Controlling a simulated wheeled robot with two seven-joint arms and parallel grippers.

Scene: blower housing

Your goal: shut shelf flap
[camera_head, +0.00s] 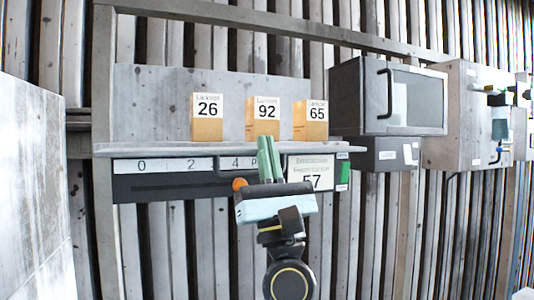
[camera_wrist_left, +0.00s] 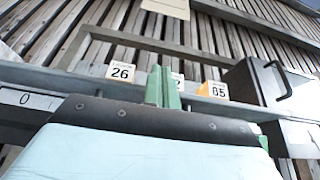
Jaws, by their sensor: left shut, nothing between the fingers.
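The shelf (camera_head: 235,149) is a grey ledge on the wall with a grey back panel. Below its front edge hangs a dark flap strip (camera_head: 180,187) with a label strip marked 0, 2 and 4 and an orange round spot. My left gripper (camera_head: 268,145) is in front of the shelf's right half, its green fingers together and pointing up, with nothing between them. It covers part of the strip and the shelf edge. In the left wrist view the fingers (camera_wrist_left: 162,85) stand before the shelf edge; I cannot tell whether they touch it. My right gripper is not in view.
Three tan boxes marked 26 (camera_head: 207,130), 92 (camera_head: 262,130) and 65 (camera_head: 311,132) stand on the shelf. A microwave-like box (camera_head: 415,100) and a grey cabinet (camera_head: 460,125) are to the right. A pale panel (camera_head: 35,180) stands at left.

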